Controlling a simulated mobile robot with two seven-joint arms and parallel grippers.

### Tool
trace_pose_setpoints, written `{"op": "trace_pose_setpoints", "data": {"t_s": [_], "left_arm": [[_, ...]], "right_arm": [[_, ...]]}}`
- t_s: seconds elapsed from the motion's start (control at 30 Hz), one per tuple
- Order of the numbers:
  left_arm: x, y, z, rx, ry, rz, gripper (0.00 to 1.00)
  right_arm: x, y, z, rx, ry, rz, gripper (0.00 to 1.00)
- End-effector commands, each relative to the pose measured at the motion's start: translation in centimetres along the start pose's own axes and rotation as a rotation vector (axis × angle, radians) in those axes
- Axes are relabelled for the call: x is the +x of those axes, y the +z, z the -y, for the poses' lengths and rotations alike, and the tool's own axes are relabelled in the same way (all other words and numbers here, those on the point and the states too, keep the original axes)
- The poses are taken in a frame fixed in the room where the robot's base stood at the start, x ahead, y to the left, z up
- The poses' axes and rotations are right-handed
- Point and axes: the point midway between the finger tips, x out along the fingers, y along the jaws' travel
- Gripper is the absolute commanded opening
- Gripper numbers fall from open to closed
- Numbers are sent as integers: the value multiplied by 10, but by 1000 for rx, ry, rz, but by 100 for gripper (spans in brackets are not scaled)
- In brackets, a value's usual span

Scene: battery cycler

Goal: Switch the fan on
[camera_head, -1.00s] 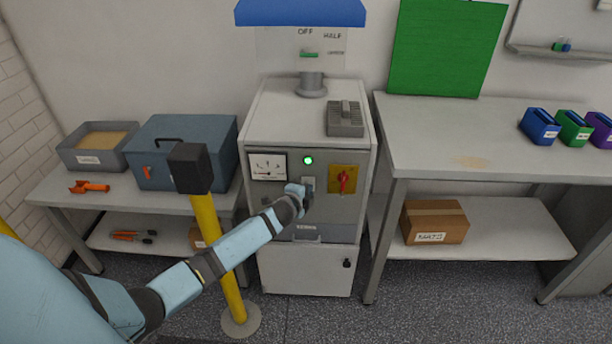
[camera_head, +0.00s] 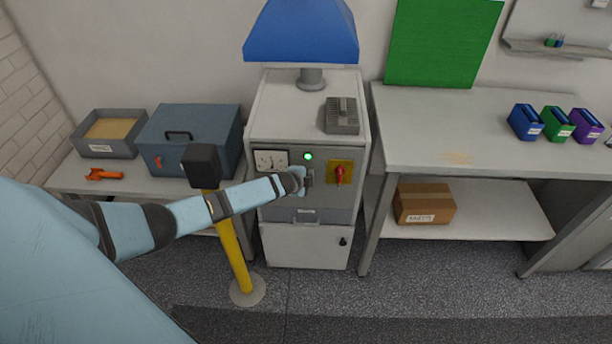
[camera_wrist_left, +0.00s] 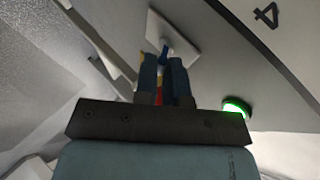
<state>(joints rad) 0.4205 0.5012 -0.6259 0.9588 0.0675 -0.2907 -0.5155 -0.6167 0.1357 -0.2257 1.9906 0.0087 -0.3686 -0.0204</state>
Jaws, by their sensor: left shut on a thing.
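The grey cabinet (camera_head: 276,109) has a front panel with a gauge (camera_head: 270,160), a lit green lamp (camera_head: 308,156) and a red knob (camera_head: 339,174) on a yellow plate. My left gripper (camera_head: 307,180) is at this panel, below the lamp and left of the knob, and hides what is behind it. In the left wrist view, a small blue lever (camera_wrist_left: 165,47) stands on a white plate (camera_wrist_left: 181,33), at the tips of my left fingers (camera_wrist_left: 164,68), which are shut on it. Its exact position is hard to tell. My right gripper is not in view.
A blue hood (camera_head: 302,33) hangs above the cabinet. A yellow post (camera_head: 232,250) with a dark top stands in front, close under my left arm. Side tables carry a blue-grey box (camera_head: 206,120) at left and several coloured bins (camera_head: 526,122) at right.

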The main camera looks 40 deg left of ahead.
Motion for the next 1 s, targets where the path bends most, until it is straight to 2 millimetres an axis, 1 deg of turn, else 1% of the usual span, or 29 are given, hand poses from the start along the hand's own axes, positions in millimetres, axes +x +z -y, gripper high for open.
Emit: {"op": "trace_pose_setpoints", "data": {"t_s": [0.37,0.4,0.5,0.83,1.0], "left_arm": [[0,0,0,-2,2,0,0],[0,0,0,-2,2,0,15],[0,0,1,-2,2,0,36],[0,0,4,-2,-3,-1,36],[-3,-1,8,-1,-4,-1,36]], "right_arm": [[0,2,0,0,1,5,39],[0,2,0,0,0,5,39],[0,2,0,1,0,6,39],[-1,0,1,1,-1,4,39],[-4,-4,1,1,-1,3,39]]}}
